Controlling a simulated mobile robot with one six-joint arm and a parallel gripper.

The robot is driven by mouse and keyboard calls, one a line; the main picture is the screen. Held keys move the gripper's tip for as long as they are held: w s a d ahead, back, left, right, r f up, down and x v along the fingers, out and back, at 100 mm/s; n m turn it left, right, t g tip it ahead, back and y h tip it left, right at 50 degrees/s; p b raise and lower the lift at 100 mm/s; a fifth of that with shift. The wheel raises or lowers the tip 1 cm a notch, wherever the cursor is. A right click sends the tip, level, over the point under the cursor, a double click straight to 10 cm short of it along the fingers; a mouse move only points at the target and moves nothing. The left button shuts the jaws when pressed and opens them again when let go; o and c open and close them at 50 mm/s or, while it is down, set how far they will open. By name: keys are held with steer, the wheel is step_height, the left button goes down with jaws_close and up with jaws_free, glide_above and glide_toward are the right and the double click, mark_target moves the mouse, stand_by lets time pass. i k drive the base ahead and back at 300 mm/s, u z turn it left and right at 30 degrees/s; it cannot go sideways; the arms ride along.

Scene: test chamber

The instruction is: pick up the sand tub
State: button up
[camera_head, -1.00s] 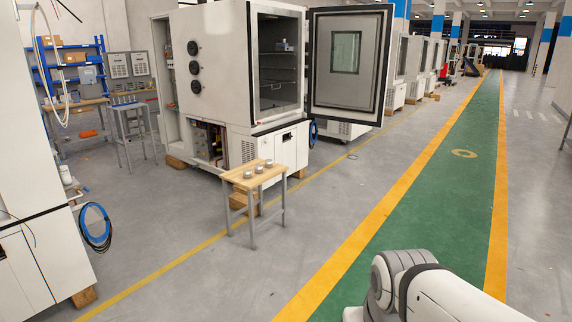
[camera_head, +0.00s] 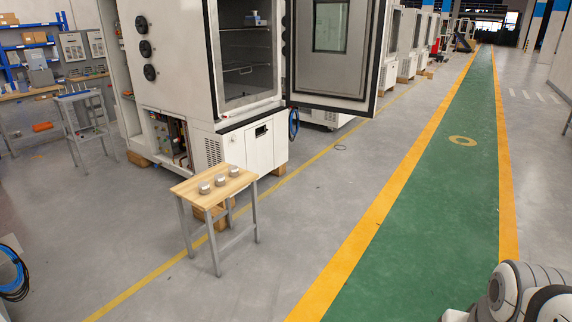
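Three small round grey tubs with pale tops stand in a row on a small wooden-topped table (camera_head: 212,201). They are a front tub (camera_head: 204,188), a middle tub (camera_head: 220,180) and a back tub (camera_head: 233,171). At this size I cannot tell which one is the sand tub, or read any label. Part of my white arm shows at the lower right corner, well away from the table. My gripper is out of the picture, so its state is hidden.
A large white test chamber (camera_head: 180,70) stands behind the table, its door (camera_head: 337,80) swung open to the right. A blue hose coil (camera_head: 13,272) is at lower left. Open grey floor lies right of the table, then a green walkway (camera_head: 420,230) with orange edges.

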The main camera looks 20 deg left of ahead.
mark_target(219, 178)
steer(key=u, duration=0.55)
steer(key=i, duration=1.2)
steer(key=u, duration=0.95)
steer(key=k, duration=0.8)
steer(key=u, duration=0.1)
steer(key=i, duration=0.85)
steer(key=z, duration=0.1)
